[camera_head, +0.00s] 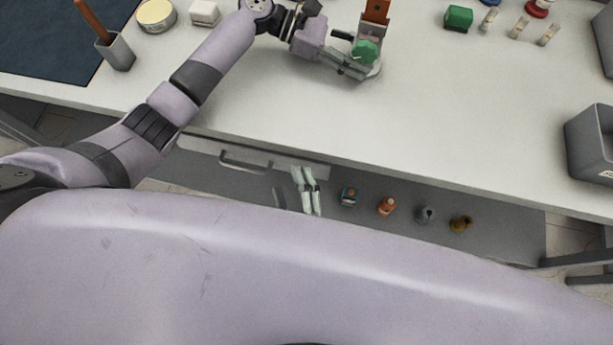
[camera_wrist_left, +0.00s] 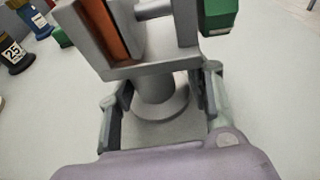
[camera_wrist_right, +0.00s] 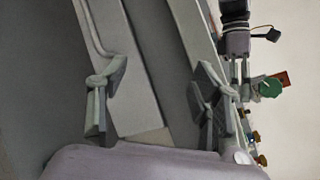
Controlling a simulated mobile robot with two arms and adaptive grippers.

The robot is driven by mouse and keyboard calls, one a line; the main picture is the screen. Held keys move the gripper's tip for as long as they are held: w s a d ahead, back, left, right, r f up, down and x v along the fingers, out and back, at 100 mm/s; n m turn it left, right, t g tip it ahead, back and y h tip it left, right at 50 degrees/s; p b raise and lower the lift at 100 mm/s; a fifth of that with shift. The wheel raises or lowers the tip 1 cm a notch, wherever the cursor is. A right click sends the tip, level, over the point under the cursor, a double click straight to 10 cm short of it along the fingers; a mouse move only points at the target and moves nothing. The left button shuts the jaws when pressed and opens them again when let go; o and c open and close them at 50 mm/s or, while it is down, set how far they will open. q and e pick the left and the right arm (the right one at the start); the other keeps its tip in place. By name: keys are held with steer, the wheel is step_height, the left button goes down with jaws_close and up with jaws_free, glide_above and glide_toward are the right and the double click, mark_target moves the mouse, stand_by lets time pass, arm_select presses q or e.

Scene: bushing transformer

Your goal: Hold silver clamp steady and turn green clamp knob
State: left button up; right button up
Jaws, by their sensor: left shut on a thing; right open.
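The silver clamp (camera_wrist_left: 158,88) stands upright on the table on a round base, with an orange-brown piece (camera_head: 376,14) in its jaw. Its green knob (camera_head: 366,51) is on the side; it also shows in the left wrist view (camera_wrist_left: 218,14). My left gripper (camera_head: 350,66) is shut on the silver clamp, with a finger on each side of its post. My right gripper (camera_head: 308,190) is open and empty in front of the table edge, well away from the knob. Its two fingers are spread in the right wrist view (camera_wrist_right: 158,95).
A drawer handle (camera_head: 244,164) is on the table front near my right gripper. Several small bottles, one orange (camera_head: 387,206), are below the table edge. A green block (camera_head: 458,17) and small items stand right of the clamp. A grey bin (camera_head: 590,145) is far right.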

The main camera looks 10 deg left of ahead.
mark_target(364, 56)
step_height(364, 56, down, 8)
steer(key=w+d+n+g, duration=0.1)
steer(key=d+n, duration=0.2)
steer(key=n, duration=0.2)
steer(key=shift+y, duration=0.4)
steer(key=shift+a, duration=0.1)
